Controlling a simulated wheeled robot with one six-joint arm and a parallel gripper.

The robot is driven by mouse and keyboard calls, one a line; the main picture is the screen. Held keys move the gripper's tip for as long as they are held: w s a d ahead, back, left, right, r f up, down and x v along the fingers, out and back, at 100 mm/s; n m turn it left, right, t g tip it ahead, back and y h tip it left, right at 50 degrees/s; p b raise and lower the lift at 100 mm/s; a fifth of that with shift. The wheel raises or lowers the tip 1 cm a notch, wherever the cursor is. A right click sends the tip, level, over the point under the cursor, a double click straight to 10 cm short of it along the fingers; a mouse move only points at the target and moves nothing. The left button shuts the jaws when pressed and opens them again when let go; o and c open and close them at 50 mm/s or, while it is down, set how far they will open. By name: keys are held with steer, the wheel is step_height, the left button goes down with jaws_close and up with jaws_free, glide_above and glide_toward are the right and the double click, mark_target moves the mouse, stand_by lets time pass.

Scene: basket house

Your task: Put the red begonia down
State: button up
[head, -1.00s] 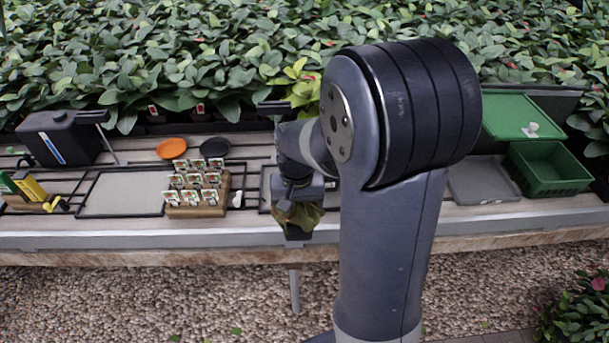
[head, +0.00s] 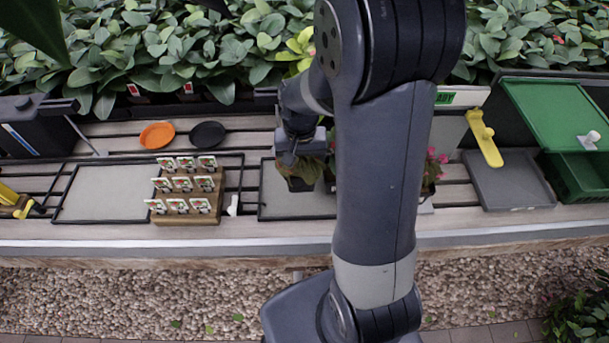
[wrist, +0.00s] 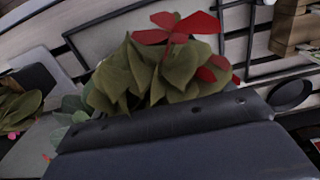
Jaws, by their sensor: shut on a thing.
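My gripper (head: 300,155) is shut on the red begonia (head: 308,171), a leafy green plant in a dark pot. In the head view it hangs below my gripper, over or on the grey framed mat (head: 275,206) at the middle of the bench; I cannot tell whether the pot touches the mat. In the wrist view the red begonia (wrist: 150,75) shows red petals and olive-green leaves just beyond my gripper's dark body. The pot and the fingertips are hidden there.
A pink-flowered plant (head: 431,172) stands right of the mat, partly behind my arm. A wooden block (head: 188,216) with several labelled cards stands left, with a small white item (head: 232,206) between. A grey tray (head: 508,184) and a green crate (head: 577,175) are at right.

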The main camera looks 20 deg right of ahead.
steer(key=shift+f, duration=3.1)
steer(key=shift+f, duration=0.2)
steer(key=o, duration=0.9)
steer(key=shift+o, duration=0.2)
steer(key=shift+r, duration=0.1)
